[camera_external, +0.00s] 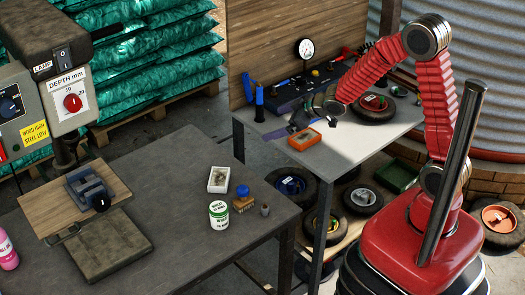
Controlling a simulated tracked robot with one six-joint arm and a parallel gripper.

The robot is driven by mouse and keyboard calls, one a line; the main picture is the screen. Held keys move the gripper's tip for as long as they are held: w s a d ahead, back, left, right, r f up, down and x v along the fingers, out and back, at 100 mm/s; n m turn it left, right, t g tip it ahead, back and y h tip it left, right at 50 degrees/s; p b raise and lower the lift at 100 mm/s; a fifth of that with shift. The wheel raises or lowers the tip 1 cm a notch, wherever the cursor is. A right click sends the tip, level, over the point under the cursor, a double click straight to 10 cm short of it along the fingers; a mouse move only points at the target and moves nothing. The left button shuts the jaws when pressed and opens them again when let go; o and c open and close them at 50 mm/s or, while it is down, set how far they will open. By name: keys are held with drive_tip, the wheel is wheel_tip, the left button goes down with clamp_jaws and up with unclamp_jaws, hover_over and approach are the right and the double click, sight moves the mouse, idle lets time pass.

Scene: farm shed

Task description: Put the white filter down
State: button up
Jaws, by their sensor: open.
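Blue-handled tools (259,103) stand left of my gripper. A wheel (373,107) lies on the bench at right. The dark front table (180,235) holds a white box (219,179), a white-and-green jar (218,214) and a drill press (45,45).

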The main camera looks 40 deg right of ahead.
drive_tip(key=s+d+r+m+g+h, duration=0.1)
drive_tip(key=s+d+r+m+h, duration=0.3)
drive_tip(key=s+d+r, duration=0.65)
drive_tip(key=s+r+m+g, duration=0.1)
drive_tip(key=s+r, duration=0.1)
drive_tip(key=s, duration=0.8)
drive_tip(key=s+r+m+g, duration=0.1)
drive_tip(key=s+r+g, duration=0.1)
drive_tip(key=s, duration=0.8)
drive_tip(key=shift+s+d+r+y, duration=0.15)
drive_tip(key=shift+d+r+y, duration=0.15)
drive_tip(key=shift+r, duration=0.1)
